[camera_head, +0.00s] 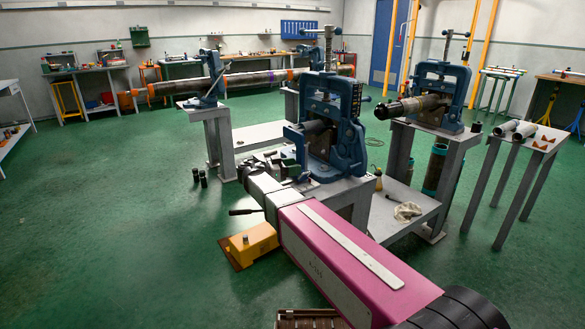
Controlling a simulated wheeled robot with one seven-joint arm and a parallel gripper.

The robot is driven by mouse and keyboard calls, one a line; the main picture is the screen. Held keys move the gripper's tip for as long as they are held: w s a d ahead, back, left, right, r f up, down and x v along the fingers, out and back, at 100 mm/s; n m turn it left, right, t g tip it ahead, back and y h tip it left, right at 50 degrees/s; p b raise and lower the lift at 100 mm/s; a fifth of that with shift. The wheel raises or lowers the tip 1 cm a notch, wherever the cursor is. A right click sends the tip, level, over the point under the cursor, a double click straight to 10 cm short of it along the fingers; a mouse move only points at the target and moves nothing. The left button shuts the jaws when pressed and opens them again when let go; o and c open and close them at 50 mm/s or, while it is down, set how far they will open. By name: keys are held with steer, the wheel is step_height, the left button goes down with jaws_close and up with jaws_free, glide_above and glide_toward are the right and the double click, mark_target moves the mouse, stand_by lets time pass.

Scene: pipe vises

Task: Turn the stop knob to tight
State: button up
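The nearest blue pipe vise (350,150) stands upright on a grey pedestal in the middle of the view, with a screw and cross handle on top. A small dark knob-like part (366,99) sticks out at the right of its frame; I cannot tell whether it is the stop knob. My arm reaches in from the bottom right, and my gripper (287,166) is close to the vise's lower left side. Its fingers are small and dark against the vise. I cannot tell whether they are open, or whether they touch anything.
Another blue vise (441,90) holds a dark pipe (407,106) at the right. A blue vise (205,85) at the back left holds a long orange-ended pipe (250,79). A yellow box (252,243) sits left of my arm. The green floor at left is mostly clear.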

steer(key=c, duration=0.7)
steer(key=shift+w+a+m+g, duration=0.1)
steer(key=shift+w+m+g, duration=0.15)
steer(key=shift+m+g, duration=0.25)
steer(key=shift+s+g, duration=0.1)
steer(key=shift+g, duration=0.5)
steer(key=o, duration=0.9)
steer(key=shift+s+t, duration=0.15)
steer(key=shift+t, duration=0.15)
